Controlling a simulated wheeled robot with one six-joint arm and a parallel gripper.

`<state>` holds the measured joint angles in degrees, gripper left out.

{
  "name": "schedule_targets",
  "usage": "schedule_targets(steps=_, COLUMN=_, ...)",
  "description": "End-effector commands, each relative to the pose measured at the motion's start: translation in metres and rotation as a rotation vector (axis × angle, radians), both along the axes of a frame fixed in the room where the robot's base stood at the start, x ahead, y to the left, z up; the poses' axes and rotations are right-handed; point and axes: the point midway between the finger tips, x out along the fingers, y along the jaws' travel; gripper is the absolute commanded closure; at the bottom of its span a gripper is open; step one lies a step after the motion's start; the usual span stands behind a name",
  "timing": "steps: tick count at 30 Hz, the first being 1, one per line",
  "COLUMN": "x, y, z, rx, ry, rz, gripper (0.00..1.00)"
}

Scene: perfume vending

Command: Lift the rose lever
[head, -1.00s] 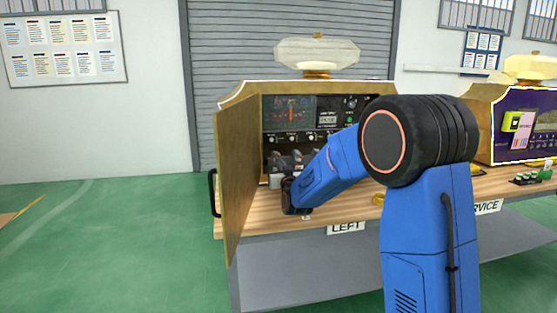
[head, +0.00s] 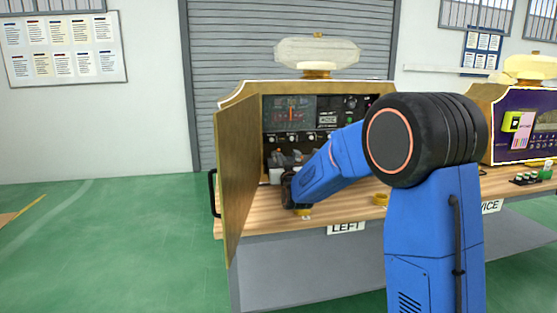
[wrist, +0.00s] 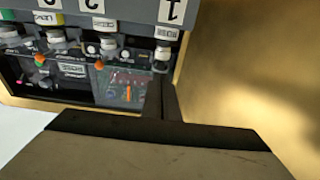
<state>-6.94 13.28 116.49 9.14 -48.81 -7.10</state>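The left perfume machine (head: 240,92) stands with its front door (head: 238,180) swung open. Inside is a dark panel with a row of labelled knobs (head: 293,137) and grey levers below, partly hidden by my arm. I cannot tell which one is the rose lever. My gripper (head: 288,190) is low in front of the machine's left side, its fingers mostly hidden. In the wrist view, a tilted close-up shows small caps (wrist: 162,55) under upside-down numbered tags, with a broad dark edge across the bottom.
The gold door wall (wrist: 240,70) is close on the right in the wrist view. A yellow ring (head: 381,199) lies on the wooden counter (head: 262,221). A second machine (head: 480,110) and small green-capped bottles (head: 528,180) are to the right. Green floor is open at left.

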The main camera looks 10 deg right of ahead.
Motion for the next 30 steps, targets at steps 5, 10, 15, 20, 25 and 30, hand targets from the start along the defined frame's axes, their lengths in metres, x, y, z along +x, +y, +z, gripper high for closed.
schedule_targets(steps=5, x=0.0, y=0.0, z=0.0, rx=0.0, ry=0.0, rz=0.0, gripper=1.0)
schedule_targets(steps=10, x=0.001, y=0.0, z=0.005, rx=0.0, ry=0.0, rz=0.0, gripper=1.0)
schedule_targets(steps=15, x=0.003, y=0.0, z=0.014, rx=0.0, ry=-0.001, rz=0.0, gripper=1.0)
schedule_targets(steps=20, x=0.003, y=0.0, z=0.017, rx=0.0, ry=-0.001, rz=0.0, gripper=1.0)
schedule_targets(steps=25, x=0.003, y=0.0, z=0.016, rx=0.0, ry=0.0, rz=0.0, gripper=1.0)
schedule_targets(steps=30, x=0.004, y=0.0, z=0.018, rx=0.0, ry=0.0, rz=0.0, gripper=1.0)
